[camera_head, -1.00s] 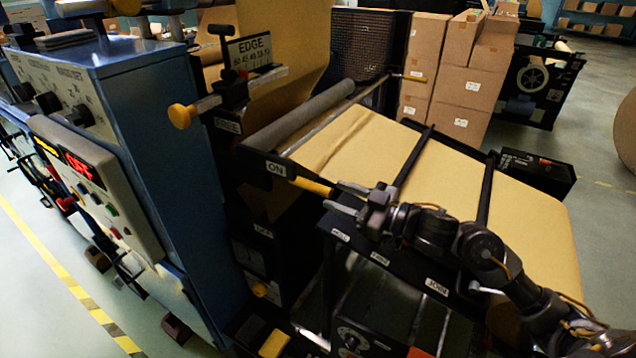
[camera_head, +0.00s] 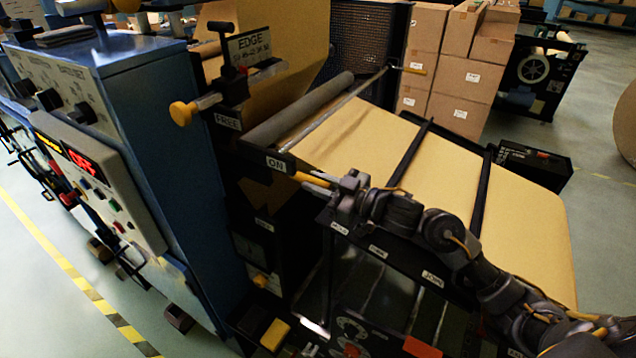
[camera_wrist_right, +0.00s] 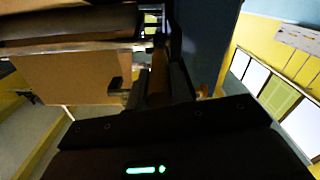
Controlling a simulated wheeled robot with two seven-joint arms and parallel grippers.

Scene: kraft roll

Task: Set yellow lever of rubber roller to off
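The rubber roller (camera_head: 300,112) is a grey bar across the head of the kraft web. Its yellow lever (camera_head: 306,178) sticks out beside the ON label (camera_head: 276,164) at the roller's near end. My right gripper (camera_head: 324,183) is at the outer end of this lever, with its fingers beside it. In the right wrist view the lever (camera_wrist_right: 159,76) shows dim and brownish between the dark fingers. Whether they are apart from it or pressed on it cannot be told. My left gripper is not in view.
Another yellow-knobbed lever (camera_head: 182,114) stands by the FREE label (camera_head: 227,121), close to the blue cabinet (camera_head: 150,140). The kraft web (camera_head: 365,150) lies under dark crossbars beside my right arm. Stacked cartons (camera_head: 460,75) stand behind.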

